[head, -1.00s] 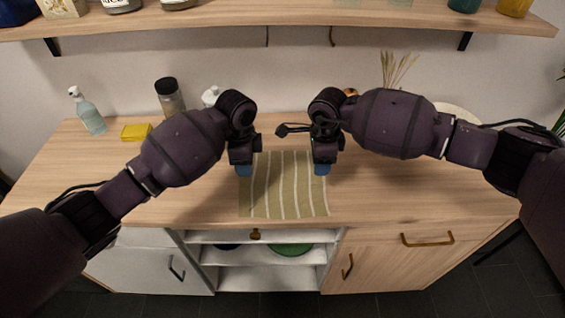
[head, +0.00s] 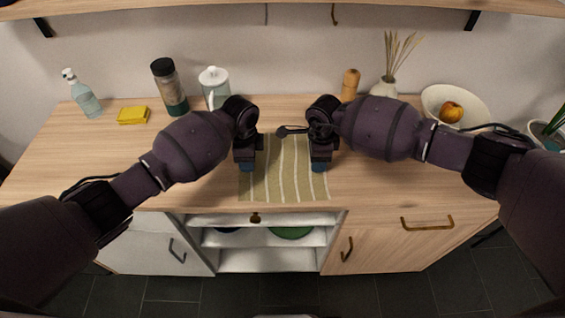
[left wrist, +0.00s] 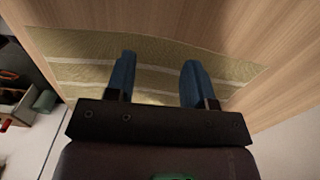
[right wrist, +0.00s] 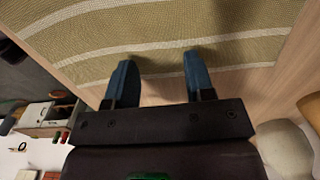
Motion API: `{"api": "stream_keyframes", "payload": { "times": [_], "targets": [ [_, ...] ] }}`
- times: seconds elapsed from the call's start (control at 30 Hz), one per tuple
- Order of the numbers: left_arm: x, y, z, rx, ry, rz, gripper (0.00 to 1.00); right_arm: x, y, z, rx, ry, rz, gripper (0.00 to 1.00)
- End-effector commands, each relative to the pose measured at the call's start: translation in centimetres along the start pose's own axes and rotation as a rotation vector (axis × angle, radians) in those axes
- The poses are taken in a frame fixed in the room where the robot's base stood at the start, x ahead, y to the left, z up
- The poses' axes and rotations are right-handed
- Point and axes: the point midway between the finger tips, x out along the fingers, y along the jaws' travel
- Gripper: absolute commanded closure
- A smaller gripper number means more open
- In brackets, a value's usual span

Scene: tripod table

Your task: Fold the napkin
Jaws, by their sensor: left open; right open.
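The napkin (head: 283,184) is olive green with pale stripes and lies flat on the wooden counter, near its front edge. My left gripper (head: 245,167) is over the napkin's left side. My right gripper (head: 320,167) is over its right side. In the left wrist view the blue fingers (left wrist: 155,75) are apart, with the napkin (left wrist: 80,68) behind them. In the right wrist view the fingers (right wrist: 155,78) are apart near the edge of the napkin (right wrist: 160,35). Both grippers look empty. The napkin's far corners are partly hidden by my arms.
On the counter (head: 60,165) stand a spray bottle (head: 84,98), yellow sponge (head: 133,115), dark jar (head: 169,88) and glass pitcher (head: 214,85) at the back left. A wooden mill (head: 349,84), reed vase (head: 385,88) and fruit bowl (head: 435,100) stand at the back right.

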Motion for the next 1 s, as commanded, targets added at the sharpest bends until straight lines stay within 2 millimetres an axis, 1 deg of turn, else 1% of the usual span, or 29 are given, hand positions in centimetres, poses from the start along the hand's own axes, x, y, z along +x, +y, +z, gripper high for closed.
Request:
{"api": "stream_keyframes", "payload": {
  "times": [0.47,1.0],
  "targets": [
    [0.40,0.05,-0.02,0.000,0.000,0.001,0.51,0.39,0.01,-0.02,0.000,0.000,0.001,0.51],
    [0.38,0.07,0.00,0.000,0.000,0.002,0.93,0.33,0.01,-0.03,0.000,0.000,0.001,0.92]
  ]
}}
